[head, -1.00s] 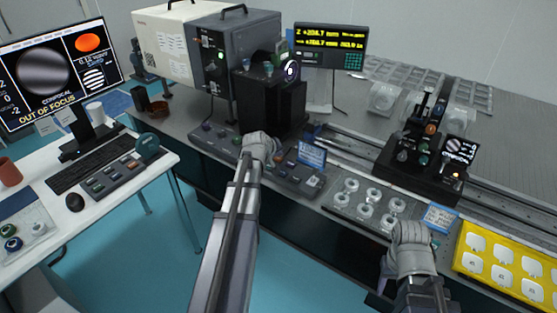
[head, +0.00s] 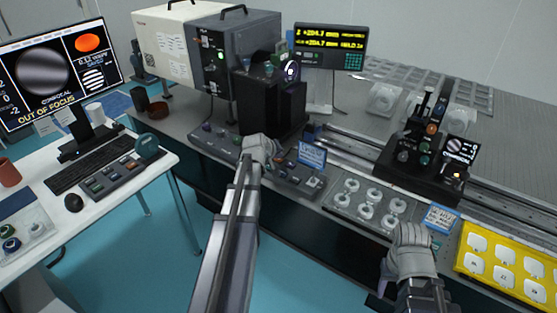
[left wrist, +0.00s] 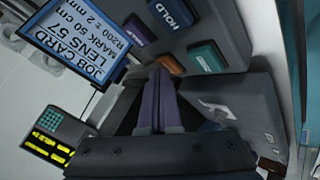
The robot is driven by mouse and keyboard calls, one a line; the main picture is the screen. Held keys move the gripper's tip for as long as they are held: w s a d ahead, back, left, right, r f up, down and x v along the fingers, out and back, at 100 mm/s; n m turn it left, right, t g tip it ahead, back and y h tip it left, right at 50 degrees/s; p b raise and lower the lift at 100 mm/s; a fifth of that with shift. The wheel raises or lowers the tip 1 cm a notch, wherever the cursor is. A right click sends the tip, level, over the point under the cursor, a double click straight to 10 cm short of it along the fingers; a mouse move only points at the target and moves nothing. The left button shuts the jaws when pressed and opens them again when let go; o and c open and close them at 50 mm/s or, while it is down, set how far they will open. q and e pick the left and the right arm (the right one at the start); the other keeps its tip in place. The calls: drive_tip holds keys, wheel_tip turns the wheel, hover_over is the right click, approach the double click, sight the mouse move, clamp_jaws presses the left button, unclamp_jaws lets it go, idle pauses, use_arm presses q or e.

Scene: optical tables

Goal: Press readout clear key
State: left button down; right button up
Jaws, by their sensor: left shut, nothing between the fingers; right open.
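The key box (head: 297,178) stands at the front of the bench. In the left wrist view it shows a blue key marked HOLD (left wrist: 171,14), a purple key (left wrist: 140,30), a teal key (left wrist: 207,55) and an orange key (left wrist: 170,64); I cannot read a clear label. My left gripper (left wrist: 163,76) is shut and empty, its tips at the orange key's near edge; touching or just apart, I cannot tell. It also shows in the head view (head: 264,149). The readout (head: 330,46) shows yellow figures. My right gripper (head: 413,240) is open, by the front edge.
A job card (head: 312,154) stands beside the key box, close to my left fingers. A dark upright instrument (head: 270,105) rises behind my left gripper. Lens rings (head: 375,197) and a yellow tray (head: 508,265) lie near my right gripper.

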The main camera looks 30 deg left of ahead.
sight(278, 161)
use_arm(q)
drive_tip(key=shift+f, duration=0.1)
idle(0.5)
drive_tip(key=shift+r+p, duration=0.75)
drive_tip(key=shift+r, duration=0.1)
wheel_tip(278, 161, up, 5)
drive_tip(key=p, duration=0.5)
idle(0.5)
